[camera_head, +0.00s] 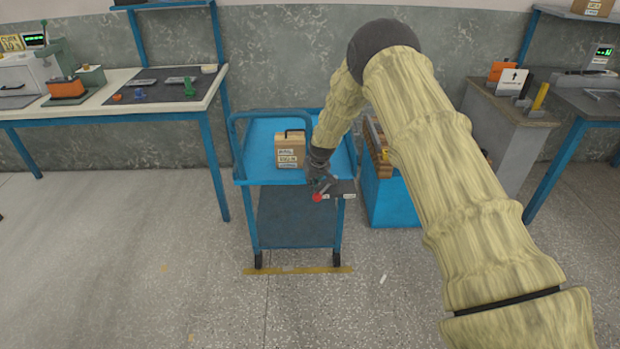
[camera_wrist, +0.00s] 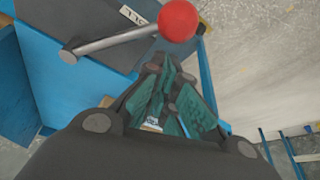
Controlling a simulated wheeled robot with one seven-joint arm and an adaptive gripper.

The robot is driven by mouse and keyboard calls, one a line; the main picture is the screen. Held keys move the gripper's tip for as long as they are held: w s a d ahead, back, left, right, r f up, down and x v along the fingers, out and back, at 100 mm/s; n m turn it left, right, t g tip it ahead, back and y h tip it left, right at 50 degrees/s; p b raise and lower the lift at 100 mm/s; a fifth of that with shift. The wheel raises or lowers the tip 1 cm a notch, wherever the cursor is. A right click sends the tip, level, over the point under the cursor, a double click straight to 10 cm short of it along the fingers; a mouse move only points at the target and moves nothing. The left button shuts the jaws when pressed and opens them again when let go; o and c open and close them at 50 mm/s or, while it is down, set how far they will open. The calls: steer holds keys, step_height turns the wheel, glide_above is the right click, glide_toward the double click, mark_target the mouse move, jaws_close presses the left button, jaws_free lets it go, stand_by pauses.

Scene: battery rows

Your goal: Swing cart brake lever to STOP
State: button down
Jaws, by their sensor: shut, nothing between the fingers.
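The blue cart (camera_head: 238,180) stands in the middle of the head view. Its brake lever shows in the wrist view as a grey rod (camera_wrist: 112,42) with a red ball knob (camera_wrist: 178,20); the rod runs from a pivot at left to the knob at upper right. In the head view the red knob (camera_head: 317,197) sits at the cart's front right, beside small white label plates (camera_head: 349,196). My gripper (camera_head: 325,186) is shut and empty just above the knob. In the wrist view its teal fingers (camera_wrist: 168,88) lie below the lever, seemingly apart from it. The label lettering is only partly visible.
A cardboard box (camera_head: 290,150) stands on the cart's top. A blue crate (camera_head: 392,203) stands close to its right. Workbenches stand left (camera_head: 105,112) and right (camera_head: 590,100). The floor before the cart is open, with a yellow strip (camera_head: 300,270) at its wheels.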

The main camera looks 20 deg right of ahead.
steer(key=shift+s, duration=0.4)
